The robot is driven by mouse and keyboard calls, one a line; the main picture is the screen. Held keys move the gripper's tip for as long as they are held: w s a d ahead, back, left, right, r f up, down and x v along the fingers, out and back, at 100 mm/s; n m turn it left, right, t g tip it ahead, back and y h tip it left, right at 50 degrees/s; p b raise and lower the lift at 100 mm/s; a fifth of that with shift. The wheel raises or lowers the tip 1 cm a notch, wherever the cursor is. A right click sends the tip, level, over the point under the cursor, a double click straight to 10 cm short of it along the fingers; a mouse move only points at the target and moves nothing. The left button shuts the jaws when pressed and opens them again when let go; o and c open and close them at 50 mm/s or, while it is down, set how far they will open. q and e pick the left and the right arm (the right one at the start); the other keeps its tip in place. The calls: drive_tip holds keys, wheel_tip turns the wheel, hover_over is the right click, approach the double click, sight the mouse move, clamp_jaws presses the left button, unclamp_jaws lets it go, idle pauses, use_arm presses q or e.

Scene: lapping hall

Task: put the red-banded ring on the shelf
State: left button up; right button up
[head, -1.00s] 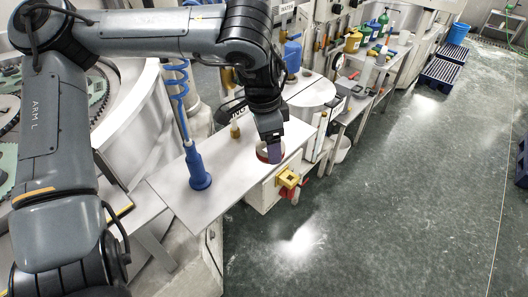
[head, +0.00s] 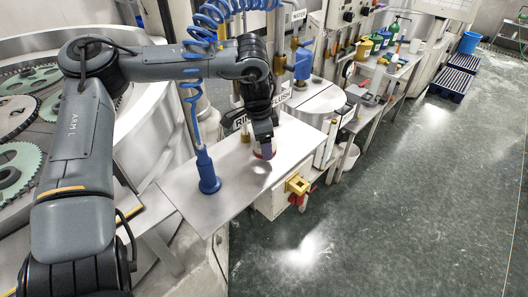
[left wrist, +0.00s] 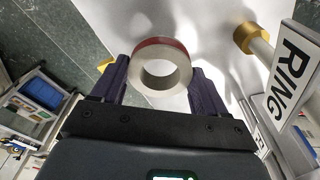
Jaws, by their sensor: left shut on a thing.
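The red-banded ring (head: 264,155) is pale grey with a red band around its outer side. In the left wrist view the ring (left wrist: 148,80) sits between the two dark fingers of my left gripper (left wrist: 160,84), its round hole facing the camera. My left gripper (head: 264,148) is shut on it. The ring appears to hang a little above a bare metal plate (head: 222,188), with a dark patch on the plate below it. I cannot tell whether this plate is the shelf. My right gripper is not in view.
A RING sign (left wrist: 292,75) and a brass-topped post (left wrist: 250,38) are near the gripper. Further back are bottles on a bench (head: 375,92).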

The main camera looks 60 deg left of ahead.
use_arm(q)
wheel_tip(320, 180, down, 4)
drive_tip(key=shift+r, duration=0.15)
idle(0.3)
drive_tip(key=shift+f+b, duration=0.25)
drive_tip(key=shift+b, duration=0.05)
drive_tip(key=o, duration=1.2)
drive_tip(key=shift+r, duration=0.1)
drive_tip(key=shift+r, duration=0.2)
drive_tip(key=r, duration=0.4)
drive_tip(key=s+r+p, duration=0.1)
drive_tip(key=r, duration=0.6)
drive_tip(key=shift+s+a+r, duration=0.2)
drive_tip(key=shift+r, duration=0.15)
